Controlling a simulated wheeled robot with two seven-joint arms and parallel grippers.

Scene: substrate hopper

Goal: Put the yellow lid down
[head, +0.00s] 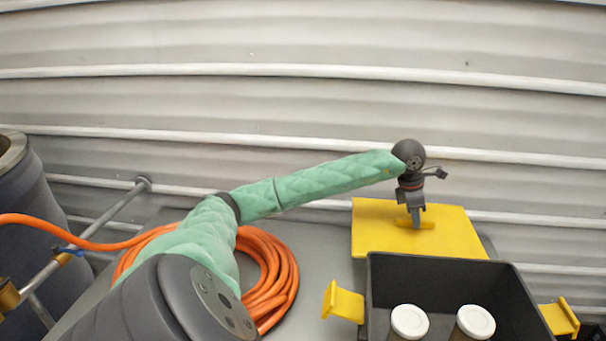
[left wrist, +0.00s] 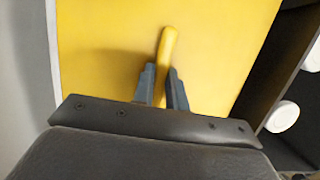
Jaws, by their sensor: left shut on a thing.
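The yellow lid (head: 380,232) is a flat square panel with a raised bar handle on top. In the head view it is behind the dark hopper bin (head: 440,268), low over the grey surface; I cannot tell whether it touches that surface. My left gripper (head: 415,222) points down and is shut on the lid's handle. In the left wrist view the lid (left wrist: 100,60) fills most of the picture, and the two fingers (left wrist: 164,90) close on both sides of the yellow handle (left wrist: 168,45). My right gripper is not in view.
The bin is open on top and holds white-capped jars (head: 409,320), (head: 475,321). Yellow latches (head: 343,302), (head: 559,318) stick out at its sides. A coiled orange hose (head: 270,275) lies on the grey surface at the left. A corrugated wall (head: 300,100) stands behind.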

